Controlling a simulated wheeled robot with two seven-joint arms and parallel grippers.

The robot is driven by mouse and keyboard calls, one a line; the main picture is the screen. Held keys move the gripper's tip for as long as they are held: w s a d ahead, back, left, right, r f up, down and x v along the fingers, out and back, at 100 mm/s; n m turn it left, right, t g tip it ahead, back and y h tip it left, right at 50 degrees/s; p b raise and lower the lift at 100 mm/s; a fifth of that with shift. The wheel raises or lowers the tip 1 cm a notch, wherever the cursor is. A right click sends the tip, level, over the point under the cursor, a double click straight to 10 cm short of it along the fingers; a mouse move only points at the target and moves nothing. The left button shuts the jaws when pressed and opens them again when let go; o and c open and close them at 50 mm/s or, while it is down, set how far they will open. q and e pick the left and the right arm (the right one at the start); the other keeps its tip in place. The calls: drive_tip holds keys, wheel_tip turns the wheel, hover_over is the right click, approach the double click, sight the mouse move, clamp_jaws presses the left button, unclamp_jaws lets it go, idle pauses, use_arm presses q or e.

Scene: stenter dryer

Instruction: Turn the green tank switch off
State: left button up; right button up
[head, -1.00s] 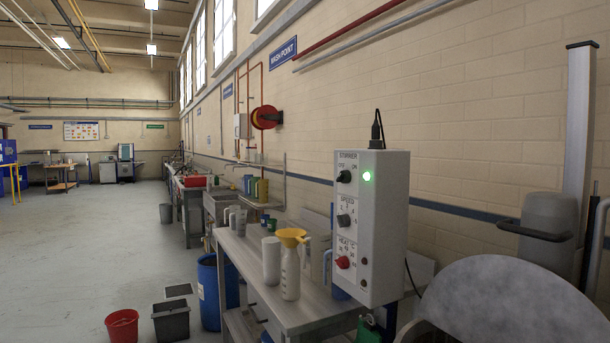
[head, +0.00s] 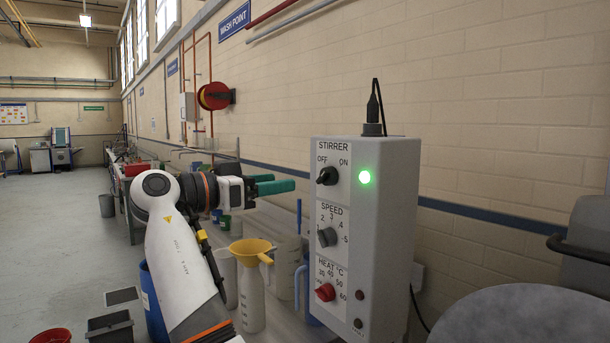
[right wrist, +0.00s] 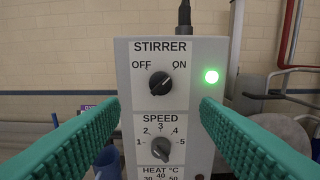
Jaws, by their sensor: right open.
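A grey control box (head: 385,220) marked STIRRER stands on the bench, its front facing left in the head view. Its black OFF/ON knob (head: 327,175) is at the top, with the grip slanted towards ON. The green lamp (head: 364,177) beside it is lit. The knob also shows in the right wrist view (right wrist: 160,83), between and beyond the fingertips. My right gripper (head: 283,183) is open and empty, its teal fingers pointing at the box with a gap left before the knob. I see no green tank now. My left gripper is out of view.
Below are the speed knob (head: 327,237) and red heat knob (head: 325,292). A white bottle with a yellow funnel (head: 250,250) and several jugs stand left of the box, under my right arm. A black cable (head: 374,100) rises from the box top. A grey rounded lid (head: 530,312) is at lower right.

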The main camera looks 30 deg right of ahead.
sight(320, 177)
drive_tip(key=d, duration=0.3)
drive_tip(key=d+p, duration=0.1)
drive_tip(key=d, duration=0.2)
drive_tip(key=d+p, duration=0.1)
drive_tip(key=d, duration=0.2)
drive_tip(key=shift+w+d, duration=0.3)
drive_tip(key=shift+w, duration=0.05)
drive_tip(key=shift+d, duration=0.65)
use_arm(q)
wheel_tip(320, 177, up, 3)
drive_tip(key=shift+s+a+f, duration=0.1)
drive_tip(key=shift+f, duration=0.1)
use_arm(e)
drive_tip(key=shift+f, duration=0.1)
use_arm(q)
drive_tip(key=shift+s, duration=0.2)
use_arm(e)
drive_tip(key=shift+c, duration=0.6)
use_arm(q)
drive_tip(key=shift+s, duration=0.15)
use_arm(e)
drive_tip(key=c, duration=0.9)
